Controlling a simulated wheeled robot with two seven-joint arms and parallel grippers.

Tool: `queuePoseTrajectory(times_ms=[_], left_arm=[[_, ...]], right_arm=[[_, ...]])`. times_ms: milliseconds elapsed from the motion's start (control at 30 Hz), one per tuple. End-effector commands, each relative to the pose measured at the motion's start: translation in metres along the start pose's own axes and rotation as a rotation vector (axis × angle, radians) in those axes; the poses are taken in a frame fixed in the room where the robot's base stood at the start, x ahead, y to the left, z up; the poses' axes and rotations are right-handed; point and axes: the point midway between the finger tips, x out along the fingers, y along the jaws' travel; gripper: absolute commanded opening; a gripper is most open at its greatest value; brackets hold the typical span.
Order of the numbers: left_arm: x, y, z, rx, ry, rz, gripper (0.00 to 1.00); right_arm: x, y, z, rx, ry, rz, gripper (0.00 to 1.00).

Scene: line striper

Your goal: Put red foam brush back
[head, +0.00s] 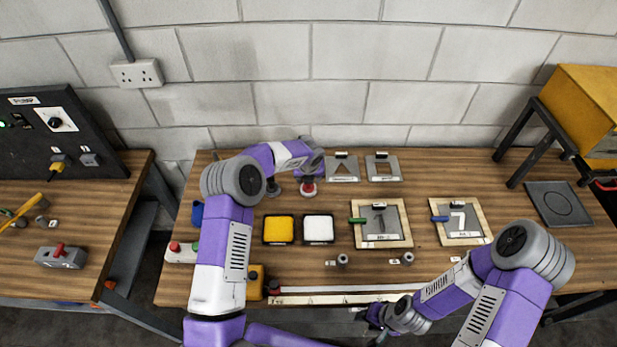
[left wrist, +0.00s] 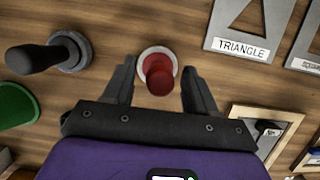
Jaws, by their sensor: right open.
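The red foam brush (left wrist: 159,75) shows as an upright red handle on a round pale base, seen from above in the left wrist view. It also shows in the head view (head: 308,187), towards the back of the bench. My left gripper (left wrist: 158,88) is open, with one finger on each side of the red handle and gaps visible between. In the head view my left gripper (head: 312,162) is partly hidden by its own wrist above the brush. My right gripper (head: 372,318) is open and empty at the bench's front edge.
A black-handled tool on a grey round base (left wrist: 50,57) stands left of the brush. Triangle (head: 342,168) and square (head: 383,168) stencils lie at the back. Yellow (head: 279,229) and white (head: 318,228) trays and two framed boards (head: 381,223) lie in front.

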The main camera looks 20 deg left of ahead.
Motion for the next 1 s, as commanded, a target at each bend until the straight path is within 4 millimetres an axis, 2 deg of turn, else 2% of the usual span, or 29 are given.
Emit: queuePoseTrajectory(times_ms=[200,333,467,600,800,1000], left_arm=[[-0.001,0.000,0.000,0.000,0.000,0.000,0.56],[-0.010,0.000,0.002,0.000,-0.002,0.000,0.56],[-0.032,0.000,0.003,0.000,-0.004,-0.001,0.56],[-0.065,0.000,0.002,0.000,-0.005,-0.002,0.56],[-0.102,0.000,0.002,0.000,-0.002,0.000,0.56],[-0.121,0.000,0.001,0.000,0.000,0.000,0.56]], right_arm=[[-0.001,0.000,0.000,0.000,0.000,0.000,0.43],[-0.002,-0.001,0.000,0.000,0.000,0.000,0.43],[-0.001,0.000,0.000,0.000,0.000,0.000,0.43],[0.000,0.000,0.000,0.000,0.000,0.000,0.43],[0.001,0.000,0.000,0.000,0.000,0.000,0.43],[0.001,0.000,0.000,0.000,0.000,0.000,0.43]])
